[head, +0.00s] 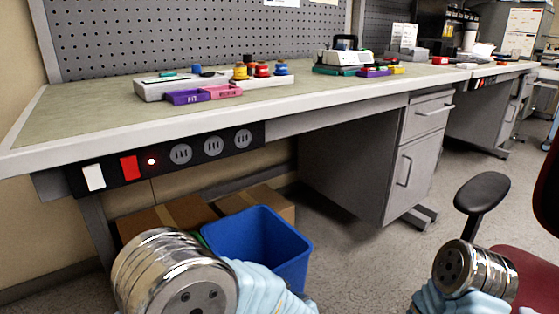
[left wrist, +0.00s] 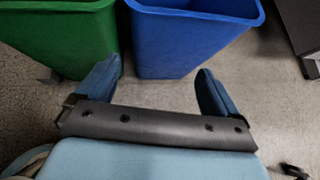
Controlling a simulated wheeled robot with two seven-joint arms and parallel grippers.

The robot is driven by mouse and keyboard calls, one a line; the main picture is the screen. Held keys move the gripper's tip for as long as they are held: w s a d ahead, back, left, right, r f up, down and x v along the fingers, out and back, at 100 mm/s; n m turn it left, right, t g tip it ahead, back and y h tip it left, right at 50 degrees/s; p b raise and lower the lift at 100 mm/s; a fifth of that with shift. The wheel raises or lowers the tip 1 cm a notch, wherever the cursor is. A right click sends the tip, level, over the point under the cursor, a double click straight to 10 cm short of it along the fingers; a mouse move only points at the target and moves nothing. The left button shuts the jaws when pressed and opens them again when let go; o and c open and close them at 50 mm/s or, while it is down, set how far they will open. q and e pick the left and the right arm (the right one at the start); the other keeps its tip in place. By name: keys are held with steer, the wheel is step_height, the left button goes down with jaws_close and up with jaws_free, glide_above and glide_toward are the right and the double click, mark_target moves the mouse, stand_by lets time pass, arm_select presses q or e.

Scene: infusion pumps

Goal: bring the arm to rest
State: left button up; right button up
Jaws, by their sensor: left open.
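My left gripper (left wrist: 158,88) shows in the left wrist view with its two blue fingers spread wide apart and nothing between them. It is above the floor, in front of a green bin (left wrist: 60,38) and a blue bin (left wrist: 193,38). In the head view only parts of my two arms show, along the bottom edge, low in front of the workbench. Neither gripper's fingers are visible there, and my right gripper is out of the picture.
The workbench (head: 60,118) crosses the view, with devices and coloured parts on top. Under it are a blue bin (head: 262,240), cardboard boxes and a grey drawer cabinet (head: 425,150). A red chair (head: 505,225) with a black armrest stands at right. Floor between cabinet and bin is clear.

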arm_select(q)
steer(key=s+a+f+n+g+p, duration=0.2)
steer(key=s+a+f+n+g, duration=0.35)
steer(key=f, duration=0.35)
steer(key=s+a+f+n+g+h+p, duration=0.1)
steer(key=s+f+n+g+h+p, duration=0.2)
steer(key=s+n, duration=0.45)
steer(key=s+a+f+n+g+h+p, duration=0.1)
steer(key=s+n+g+h+p, duration=0.3)
steer(key=n, duration=0.6)
steer(key=a+n+t, duration=0.1)
steer(key=n, duration=0.2)
steer(key=a+f+n+t+h, duration=0.1)
steer(key=a+n, duration=0.1)
steer(key=n, duration=0.1)
steer(key=a+n+t, duration=0.1)
steer(key=n, duration=0.2)
steer(key=shift+w+a+f+n+p, duration=0.2)
steer(key=shift+a+f+n+p, duration=0.1)
steer(key=shift+a+f+p, duration=0.1)
